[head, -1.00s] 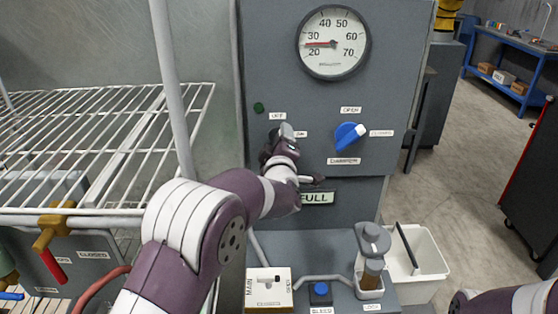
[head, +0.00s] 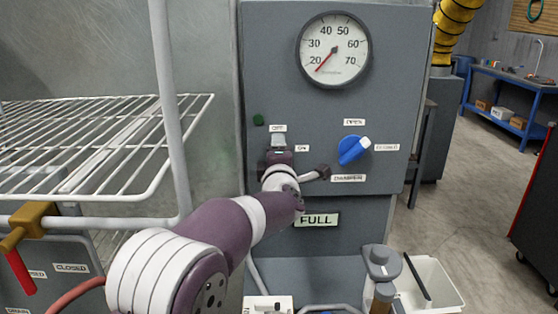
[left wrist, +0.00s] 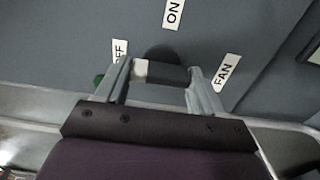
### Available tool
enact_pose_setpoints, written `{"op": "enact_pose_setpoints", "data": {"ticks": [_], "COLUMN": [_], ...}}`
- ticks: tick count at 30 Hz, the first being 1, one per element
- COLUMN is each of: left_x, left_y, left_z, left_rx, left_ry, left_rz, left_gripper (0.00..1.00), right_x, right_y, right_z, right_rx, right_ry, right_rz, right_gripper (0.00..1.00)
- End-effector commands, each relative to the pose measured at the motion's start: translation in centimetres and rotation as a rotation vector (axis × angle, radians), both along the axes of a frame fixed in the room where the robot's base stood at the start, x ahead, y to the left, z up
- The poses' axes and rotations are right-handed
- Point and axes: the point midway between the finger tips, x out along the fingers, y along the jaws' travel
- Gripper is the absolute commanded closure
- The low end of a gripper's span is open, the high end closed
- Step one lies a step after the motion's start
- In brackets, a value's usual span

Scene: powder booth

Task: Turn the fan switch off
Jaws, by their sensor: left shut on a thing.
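The fan switch (left wrist: 165,73) is a dark knob with a white tip, on the grey panel. In the left wrist view my left gripper (left wrist: 160,76) is shut on it, one finger at each end. The white tip points left toward the partly covered OFF label (left wrist: 121,50). The ON label (left wrist: 173,12) and FAN label (left wrist: 226,70) also show. In the head view my left gripper (head: 278,140) is just below the OFF label (head: 278,128) and hides the switch. My right gripper is not in view.
A round gauge (head: 334,50) reads near its low end. A blue damper knob (head: 351,149) sits right of my gripper, its white tip up and right. A dark green lamp (head: 258,119) is at left. A wire shelf (head: 90,150) stands left of the panel.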

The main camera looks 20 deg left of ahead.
Motion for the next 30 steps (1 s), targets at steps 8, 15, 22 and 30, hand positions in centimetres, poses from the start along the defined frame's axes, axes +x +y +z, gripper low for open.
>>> {"op": "enact_pose_setpoints", "data": {"ticks": [8, 15, 22, 30], "left_x": [0.0, 0.0, 0.0, -3.6], "left_y": [0.0, 0.0, 0.0, -1.1], "left_z": [-0.4, -0.4, -0.2, -0.2], "left_rx": [-0.008, -0.007, -0.006, -0.006], "left_ry": [0.005, 0.005, 0.002, -0.001], "left_rz": [0.001, 0.001, 0.0, -0.002], "left_gripper": [0.62, 0.06, 0.06, 0.06], "right_x": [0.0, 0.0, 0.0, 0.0], "right_y": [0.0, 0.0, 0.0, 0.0], "right_z": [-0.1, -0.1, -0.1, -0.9], "right_rx": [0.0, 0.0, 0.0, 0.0], "right_ry": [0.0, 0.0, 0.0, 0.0], "right_rz": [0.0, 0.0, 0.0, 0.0], "right_gripper": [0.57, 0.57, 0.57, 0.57]}}
